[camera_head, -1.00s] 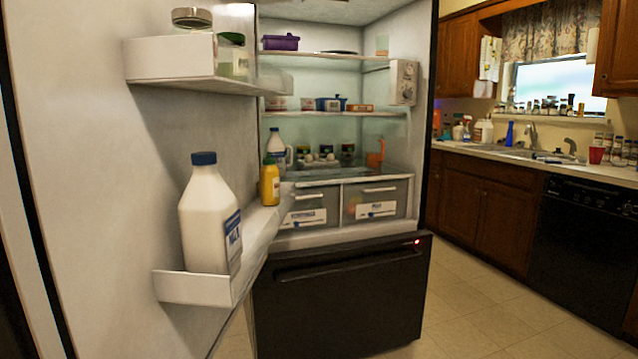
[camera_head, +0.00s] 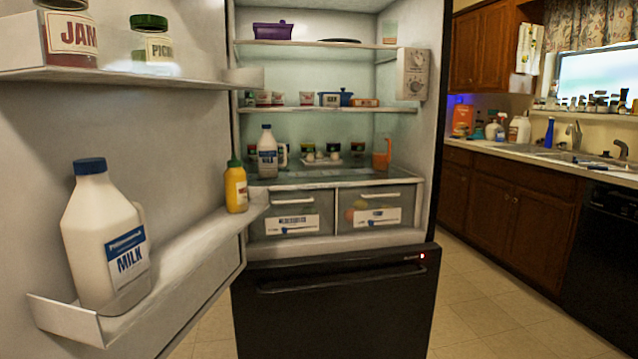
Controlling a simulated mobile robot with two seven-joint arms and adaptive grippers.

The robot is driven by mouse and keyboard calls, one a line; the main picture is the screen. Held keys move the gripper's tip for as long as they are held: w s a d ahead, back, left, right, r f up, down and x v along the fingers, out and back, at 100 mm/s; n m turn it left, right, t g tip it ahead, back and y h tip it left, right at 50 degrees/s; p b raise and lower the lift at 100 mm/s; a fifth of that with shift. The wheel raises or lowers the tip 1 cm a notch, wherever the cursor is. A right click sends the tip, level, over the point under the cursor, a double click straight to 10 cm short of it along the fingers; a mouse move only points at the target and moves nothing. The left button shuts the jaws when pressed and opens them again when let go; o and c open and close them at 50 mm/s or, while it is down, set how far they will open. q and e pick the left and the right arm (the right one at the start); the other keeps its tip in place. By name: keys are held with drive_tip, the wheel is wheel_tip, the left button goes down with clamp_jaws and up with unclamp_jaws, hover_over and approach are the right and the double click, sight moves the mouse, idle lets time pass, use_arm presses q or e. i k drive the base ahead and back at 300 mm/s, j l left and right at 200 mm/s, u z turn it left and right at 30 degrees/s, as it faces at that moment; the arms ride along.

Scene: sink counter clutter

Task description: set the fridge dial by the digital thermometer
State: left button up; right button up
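The fridge stands open. Its dial panel (camera_head: 412,74) is a pale box on the right inner wall near the upper shelf, with two round knobs, one above the other. The upper knob (camera_head: 419,60) and lower knob (camera_head: 416,86) are too small for me to read their settings. I cannot pick out a digital thermometer for certain. A small red light (camera_head: 422,256) glows at the top right of the black lower drawer (camera_head: 335,300); I cannot read any digits there. Neither of my grippers is in view.
The open door (camera_head: 190,130) fills the left, its bins holding a milk jug (camera_head: 105,240), a mustard bottle (camera_head: 236,187), and jam (camera_head: 68,35) and pickle jars (camera_head: 151,45). Shelves hold a purple container (camera_head: 272,31) and another milk bottle (camera_head: 267,155). Floor (camera_head: 475,310) is clear at right.

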sight(417, 61)
drive_tip(key=i+l+u, duration=0.1)
drive_tip(key=i+l, duration=0.15)
drive_tip(key=i+l+u, duration=0.1)
drive_tip(key=l, duration=0.3)
drive_tip(key=i+l+u, duration=0.1)
drive_tip(key=i+l, duration=0.5)
drive_tip(key=i+l+u, duration=0.1)
drive_tip(key=i+l, duration=0.2)
drive_tip(key=l, duration=0.15)
